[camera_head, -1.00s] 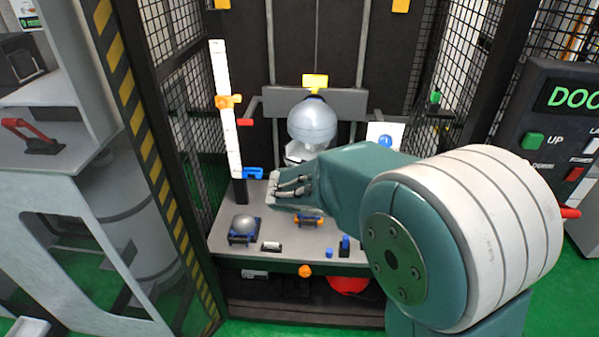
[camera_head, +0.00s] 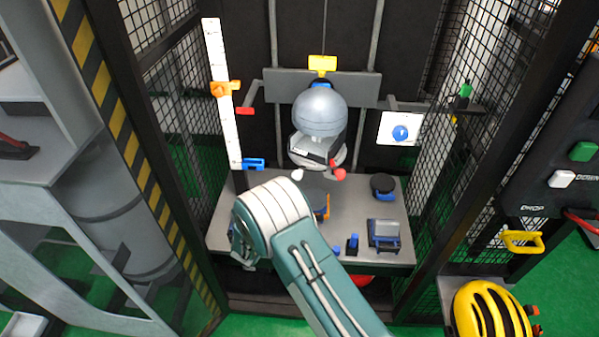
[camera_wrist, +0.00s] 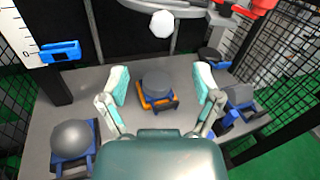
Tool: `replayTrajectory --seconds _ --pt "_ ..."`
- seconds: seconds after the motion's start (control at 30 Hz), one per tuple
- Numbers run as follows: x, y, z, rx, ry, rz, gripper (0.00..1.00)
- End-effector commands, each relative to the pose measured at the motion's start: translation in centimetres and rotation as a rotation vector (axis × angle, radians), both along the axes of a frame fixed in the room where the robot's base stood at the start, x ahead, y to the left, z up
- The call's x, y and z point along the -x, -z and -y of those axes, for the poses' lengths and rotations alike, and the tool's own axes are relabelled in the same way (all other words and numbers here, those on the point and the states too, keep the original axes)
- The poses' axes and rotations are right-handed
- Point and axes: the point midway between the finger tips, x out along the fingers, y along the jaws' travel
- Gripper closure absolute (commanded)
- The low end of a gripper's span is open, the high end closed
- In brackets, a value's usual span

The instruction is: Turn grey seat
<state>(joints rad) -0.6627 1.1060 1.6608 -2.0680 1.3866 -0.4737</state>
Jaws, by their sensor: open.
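A grey round-topped piece (camera_wrist: 155,83) in an orange and blue frame, which looks like the grey seat, stands on the grey table in the wrist view. My gripper (camera_wrist: 162,80) is open, its two pale green fingers on either side of this piece in the picture, with visible gaps between. I cannot tell its height above the piece. In the head view my arm hides the gripper and much of the seat; an orange part (camera_head: 323,207) of it shows beside the arm.
A grey ball on a blue stand (camera_wrist: 72,140) is left of the gripper, a blue-framed block (camera_head: 384,234) right, and a black disc (camera_head: 383,184) behind it. A large grey ball (camera_head: 320,112) hangs above the table. A white ruler (camera_head: 222,120) stands left. Mesh walls enclose the sides.

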Motion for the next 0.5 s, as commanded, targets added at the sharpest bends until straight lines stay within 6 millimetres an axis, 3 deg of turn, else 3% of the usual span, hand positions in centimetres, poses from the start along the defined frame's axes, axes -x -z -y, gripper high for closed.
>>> replayTrajectory --seconds 0.5 --pt "-7.9 0.0 3.3 -0.002 0.006 0.001 0.18"
